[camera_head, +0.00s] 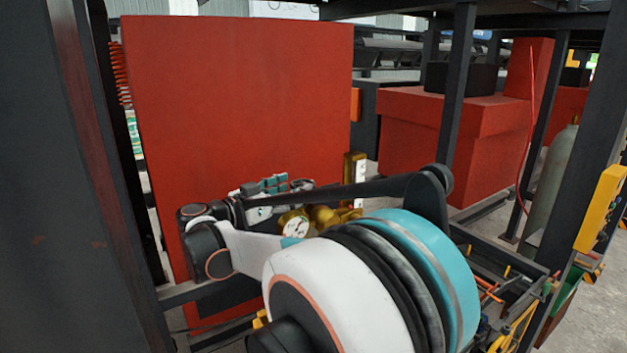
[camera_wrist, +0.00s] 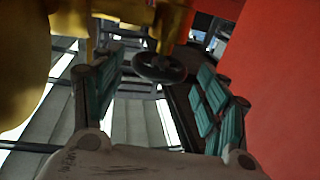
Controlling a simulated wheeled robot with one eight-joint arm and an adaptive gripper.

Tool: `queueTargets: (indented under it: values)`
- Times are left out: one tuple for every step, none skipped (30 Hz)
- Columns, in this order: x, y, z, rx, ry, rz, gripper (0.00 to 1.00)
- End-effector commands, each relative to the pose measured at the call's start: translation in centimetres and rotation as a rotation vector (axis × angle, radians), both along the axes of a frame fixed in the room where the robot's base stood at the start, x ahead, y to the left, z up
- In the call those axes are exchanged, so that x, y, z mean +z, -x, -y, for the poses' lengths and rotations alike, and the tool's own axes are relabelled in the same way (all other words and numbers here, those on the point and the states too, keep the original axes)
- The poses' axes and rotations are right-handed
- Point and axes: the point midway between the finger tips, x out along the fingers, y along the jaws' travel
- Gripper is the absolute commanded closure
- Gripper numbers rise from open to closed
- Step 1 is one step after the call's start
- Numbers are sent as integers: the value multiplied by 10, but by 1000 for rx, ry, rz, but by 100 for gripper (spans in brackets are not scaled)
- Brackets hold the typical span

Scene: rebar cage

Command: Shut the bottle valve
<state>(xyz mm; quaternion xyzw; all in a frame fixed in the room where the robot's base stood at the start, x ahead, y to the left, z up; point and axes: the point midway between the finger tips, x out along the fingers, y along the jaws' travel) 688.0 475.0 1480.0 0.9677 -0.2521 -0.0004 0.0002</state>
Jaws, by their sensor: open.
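The bottle valve's dark round handwheel (camera_wrist: 160,68) shows in the wrist view, between the two fingers of my gripper (camera_wrist: 163,85). The fingers are open, with teal pads on either side of the wheel. I cannot tell whether either pad touches it. Brass valve parts (camera_wrist: 120,14) show behind the wheel, and a large blurred brass body fills the upper left. In the head view my gripper (camera_head: 280,187) is beside brass fittings (camera_head: 335,215) and a round white gauge (camera_head: 293,225). The handwheel is not discernible there, and my arm hides what lies below the fittings.
A large red panel (camera_head: 235,110) stands close behind my gripper and fills the right of the wrist view. Dark frame posts (camera_head: 457,85) surround the area. A grey-green cylinder (camera_head: 553,185) stands at the right, near a yellow part (camera_head: 600,208).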

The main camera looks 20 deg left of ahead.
Motion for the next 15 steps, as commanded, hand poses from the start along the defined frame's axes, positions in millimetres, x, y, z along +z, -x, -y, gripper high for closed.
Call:
queueTargets:
  values:
    - [1,-9,6,-3,0,0,32]
    - [1,-15,9,-4,0,0,32]
    - [1,-22,13,-3,0,0,32]
    - [1,-26,15,-2,0,0,32]
    - [1,-31,18,-3,0,0,32]
    - [1,-37,22,-3,0,0,32]
    - [1,-42,24,-2,0,0,32]
    - [1,-45,26,-2,0,0,32]
    - [1,-50,28,-2,0,0,32]
    - [1,-53,30,-2,0,0,32]
    - [1,-56,32,-2,0,0,32]
    - [1,-60,34,-1,0,0,32]
    - [1,-62,35,-1,0,0,32]
    - [1,-63,36,0,0,0,32]
    - [1,-65,36,0,0,0,32]
